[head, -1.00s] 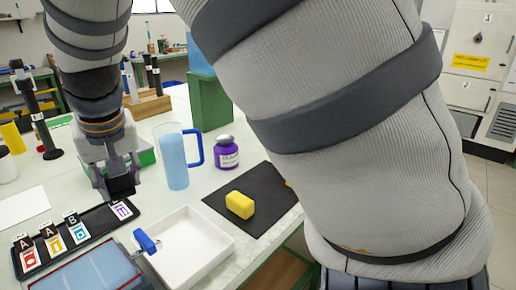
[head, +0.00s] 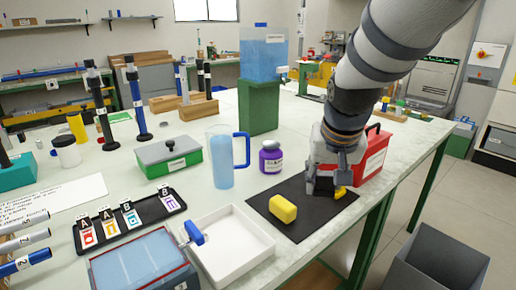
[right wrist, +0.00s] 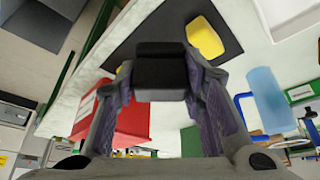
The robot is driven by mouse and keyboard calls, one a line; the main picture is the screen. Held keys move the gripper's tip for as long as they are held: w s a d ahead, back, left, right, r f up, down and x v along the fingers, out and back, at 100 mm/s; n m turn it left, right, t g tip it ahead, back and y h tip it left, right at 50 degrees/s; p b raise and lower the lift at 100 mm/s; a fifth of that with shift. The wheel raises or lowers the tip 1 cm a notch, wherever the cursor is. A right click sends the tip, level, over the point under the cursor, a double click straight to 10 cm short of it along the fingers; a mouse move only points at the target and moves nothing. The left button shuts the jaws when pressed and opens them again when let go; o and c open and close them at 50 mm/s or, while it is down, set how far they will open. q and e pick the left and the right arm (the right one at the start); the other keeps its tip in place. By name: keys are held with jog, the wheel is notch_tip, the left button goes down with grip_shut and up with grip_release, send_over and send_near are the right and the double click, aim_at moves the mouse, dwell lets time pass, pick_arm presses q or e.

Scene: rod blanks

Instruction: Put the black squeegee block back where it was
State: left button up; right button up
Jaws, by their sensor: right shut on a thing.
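My right gripper (head: 325,188) is low over the right part of the dark mat (head: 297,232). In the right wrist view it is shut on the black squeegee block (right wrist: 160,72), held between its fingertips. The block is hard to make out in the head view, and I cannot tell whether it touches the mat. A yellow block (head: 283,208) lies on the mat to the left of the gripper; it also shows in the right wrist view (right wrist: 204,37). A small yellow piece (head: 340,191) shows beside the gripper, partly hidden. My left gripper is not in view.
A red box (head: 376,150) stands close behind the gripper. A purple jar (head: 271,159) and a blue pitcher (head: 221,165) stand behind the mat. A white tray (head: 238,264) is at its left. The table edge runs close on the right, with a grey bin (head: 432,262) below.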

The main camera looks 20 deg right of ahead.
jog(key=w+d+f, duration=0.1)
jog(key=w+f, duration=0.1)
jog(key=f, duration=0.1)
jog(key=w+d+f+b, duration=0.1)
jog(key=w+d+f, duration=0.1)
jog(key=w+f, duration=0.1)
jog(key=w+d+f, duration=0.1)
jog(key=w+f, duration=0.2)
jog(key=shift+w+d+b, duration=0.2)
jog(key=shift+d+b, duration=0.15)
notch_tip(320, 180, down, 3)
jog(key=shift+w+d+f, duration=0.1)
jog(key=shift+w, duration=0.05)
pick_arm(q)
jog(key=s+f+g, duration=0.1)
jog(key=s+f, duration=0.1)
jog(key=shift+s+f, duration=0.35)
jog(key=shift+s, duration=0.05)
pick_arm(e)
jog(key=o, duration=1.2)
